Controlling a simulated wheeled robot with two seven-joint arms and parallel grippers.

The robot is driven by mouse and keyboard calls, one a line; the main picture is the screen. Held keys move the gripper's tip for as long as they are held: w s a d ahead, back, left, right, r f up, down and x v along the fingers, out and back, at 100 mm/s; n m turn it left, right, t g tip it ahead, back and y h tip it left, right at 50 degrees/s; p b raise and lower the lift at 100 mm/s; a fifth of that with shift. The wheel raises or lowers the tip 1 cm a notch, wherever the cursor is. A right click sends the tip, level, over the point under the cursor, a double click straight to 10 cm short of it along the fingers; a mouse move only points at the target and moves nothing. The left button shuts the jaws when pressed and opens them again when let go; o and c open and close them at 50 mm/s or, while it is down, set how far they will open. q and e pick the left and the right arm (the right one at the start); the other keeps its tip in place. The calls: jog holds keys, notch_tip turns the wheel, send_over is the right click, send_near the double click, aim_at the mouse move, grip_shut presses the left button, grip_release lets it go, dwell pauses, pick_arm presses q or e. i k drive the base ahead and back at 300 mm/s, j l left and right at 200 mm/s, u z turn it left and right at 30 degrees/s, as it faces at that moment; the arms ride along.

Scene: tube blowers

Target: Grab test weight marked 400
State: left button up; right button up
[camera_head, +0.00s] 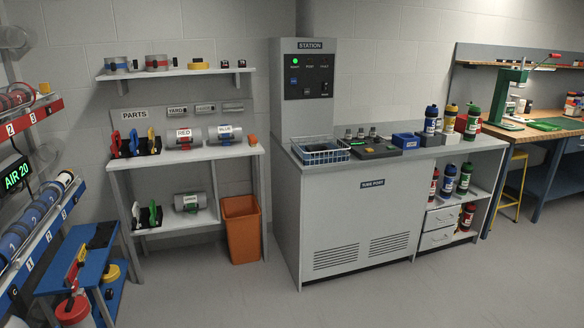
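No number 400 is legible on anything in view. Several small silver-and-dark pieces (361,133) stand in a row on the grey station counter, behind a dark tray. They may be weights, but their markings are too small to read. Neither of my grippers is in view.
The counter (440,152) also holds a wire basket (321,152), a dark tray (376,151), a blue box (406,141) and coloured bottles (430,122). A parts shelf (228,151) and an orange bin (240,230) stand left of it. The floor in front is clear.

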aim_at(348, 134)
jog(key=i+l+u, duration=0.1)
jog(key=l, duration=0.25)
jog(key=i+l, duration=0.2)
jog(key=l, duration=0.15)
jog(key=i+l+u, duration=0.15)
jog(key=l, duration=0.2)
jog(key=i+l, duration=0.1)
jog(key=l, duration=0.25)
jog(key=i+l+u, duration=0.15)
jog(key=l, duration=0.2)
jog(key=i+l, duration=0.1)
jog(key=l, duration=0.3)
jog(key=i+l, duration=0.15)
jog(key=l, duration=0.3)
jog(key=i+l, duration=0.1)
jog(key=l, duration=0.3)
jog(key=i+l, duration=0.15)
jog(key=l, duration=0.25)
jog(key=i+l, duration=0.1)
jog(key=l, duration=0.35)
jog(key=i+l, duration=0.1)
jog(key=l, duration=0.3)
jog(key=i+l, duration=0.15)
jog(key=l, duration=0.25)
jog(key=u, duration=0.05)
